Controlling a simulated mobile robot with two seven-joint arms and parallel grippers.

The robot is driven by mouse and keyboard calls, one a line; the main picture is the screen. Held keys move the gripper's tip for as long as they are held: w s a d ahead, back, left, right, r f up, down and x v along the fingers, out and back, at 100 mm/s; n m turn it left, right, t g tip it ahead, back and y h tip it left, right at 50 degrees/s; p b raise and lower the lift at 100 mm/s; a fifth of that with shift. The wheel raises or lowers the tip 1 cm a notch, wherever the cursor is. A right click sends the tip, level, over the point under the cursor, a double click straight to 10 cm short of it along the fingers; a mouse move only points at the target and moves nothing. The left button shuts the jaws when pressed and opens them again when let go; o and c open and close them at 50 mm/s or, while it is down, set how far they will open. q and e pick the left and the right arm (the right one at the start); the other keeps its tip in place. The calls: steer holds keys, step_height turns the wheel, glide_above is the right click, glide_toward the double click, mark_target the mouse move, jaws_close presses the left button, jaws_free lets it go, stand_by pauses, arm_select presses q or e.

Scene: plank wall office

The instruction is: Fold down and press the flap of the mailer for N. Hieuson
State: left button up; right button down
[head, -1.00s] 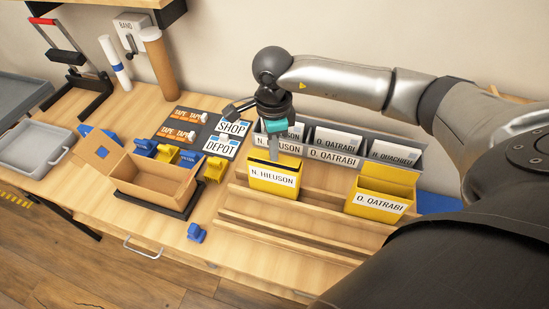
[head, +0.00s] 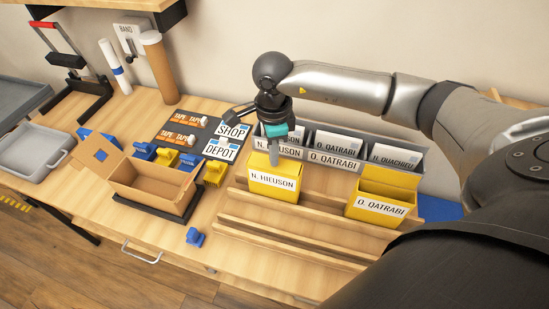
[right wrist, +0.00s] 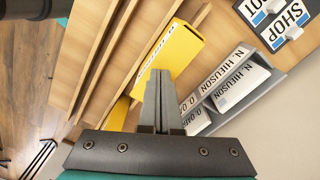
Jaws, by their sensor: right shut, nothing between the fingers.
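The yellow mailer labelled N. Hieuson (head: 273,185) stands upright in the wooden rack, label facing front. Its top now shows plain yellow, with the flap lying over the opening. My right gripper (head: 274,158) is shut and empty, pointing down with its fingertips at the back part of the mailer's top. I cannot tell whether they touch it. In the right wrist view the closed fingers (right wrist: 161,78) overlap the end of the mailer's yellow top (right wrist: 177,52). My left gripper is not in view.
A yellow mailer labelled O. Qatrabi (head: 382,195) stands with its flap up at the rack's right. A grey sorter (head: 365,147) with labelled slots is behind. An open cardboard box (head: 150,185) and several tape and stamp-like items lie left. The front rack slots (head: 290,240) are empty.

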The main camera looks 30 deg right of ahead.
step_height(320, 180, up, 7)
steer(key=p, duration=0.4)
stand_by(0.7)
